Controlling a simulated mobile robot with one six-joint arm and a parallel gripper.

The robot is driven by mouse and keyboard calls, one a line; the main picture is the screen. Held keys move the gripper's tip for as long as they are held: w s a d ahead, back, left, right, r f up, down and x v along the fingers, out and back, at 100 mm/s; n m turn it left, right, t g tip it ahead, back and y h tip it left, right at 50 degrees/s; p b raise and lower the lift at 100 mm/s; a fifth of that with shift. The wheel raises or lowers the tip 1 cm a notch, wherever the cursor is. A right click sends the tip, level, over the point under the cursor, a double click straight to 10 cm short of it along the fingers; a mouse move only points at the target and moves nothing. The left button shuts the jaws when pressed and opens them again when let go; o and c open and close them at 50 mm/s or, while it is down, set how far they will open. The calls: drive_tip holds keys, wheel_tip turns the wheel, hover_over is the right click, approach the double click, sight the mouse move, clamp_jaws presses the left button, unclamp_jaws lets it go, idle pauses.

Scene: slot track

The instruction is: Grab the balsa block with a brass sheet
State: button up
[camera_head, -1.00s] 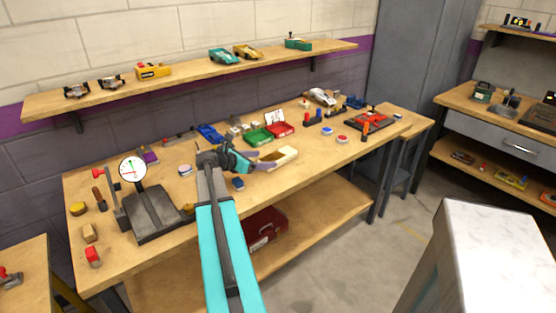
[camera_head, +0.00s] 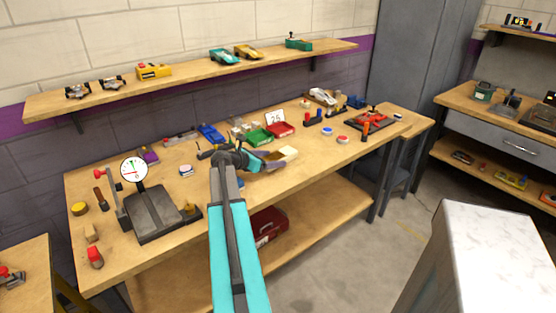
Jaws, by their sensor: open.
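A pale, light-wood block (camera_head: 287,153) lies on the middle of the workbench, and it looks like the balsa block. I cannot make out a brass sheet on it. My gripper (camera_head: 271,162) is open and reaches in from the left, its fingertips close to the block's left side. The fingers overlap the block in the picture, so part of it is hidden. I cannot tell whether they touch it. A smaller tan block (camera_head: 91,233) lies at the bench's left end.
A dial gauge (camera_head: 134,170) on a dark stand is left of my arm. A shelf (camera_head: 190,79) with toy cars runs above.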

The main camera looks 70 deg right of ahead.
sight(272, 158)
drive_tip(key=shift+x, duration=1.7)
drive_tip(key=shift+w, duration=0.15)
drive_tip(key=shift+c, duration=0.2)
drive_tip(key=c, duration=1.1)
